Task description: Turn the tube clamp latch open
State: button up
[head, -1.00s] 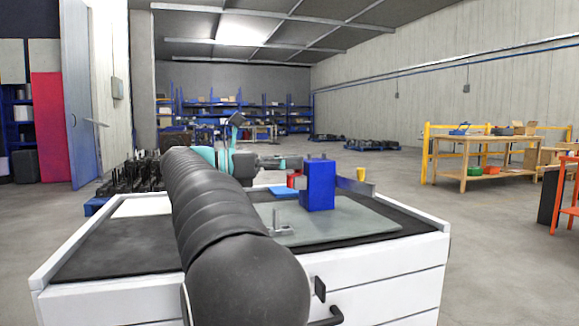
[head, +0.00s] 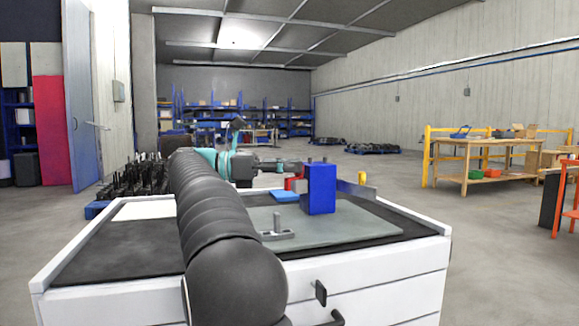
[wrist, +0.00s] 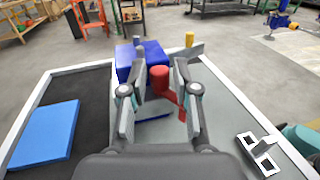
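A blue block-shaped body (head: 320,190) stands upright on the grey plate, and it also shows ahead of my gripper in the wrist view (wrist: 126,62). A red upright knob (wrist: 159,78) with a red arm (wrist: 173,97) running to the right stands in front of it. It appears to be the clamp latch; red also shows left of the blue body in the head view (head: 291,183). My gripper (wrist: 160,80) is open, its fingers on either side of the red knob with gaps visible. Contact cannot be made out. The knob's lower part is partly hidden.
A grey plate (head: 350,228) lies on the white drawer cabinet's dark top. A flat blue piece (wrist: 45,135) lies left in the wrist view. A small grey fixture with an upright pin (head: 278,232) sits on the plate. A metal strip and yellow piece (head: 362,178) stand behind.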

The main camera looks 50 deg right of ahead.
jog(key=shift+o, duration=0.5)
notch_tip(320, 180, up, 10)
dwell(0.5)
jog(key=shift+w, duration=0.1)
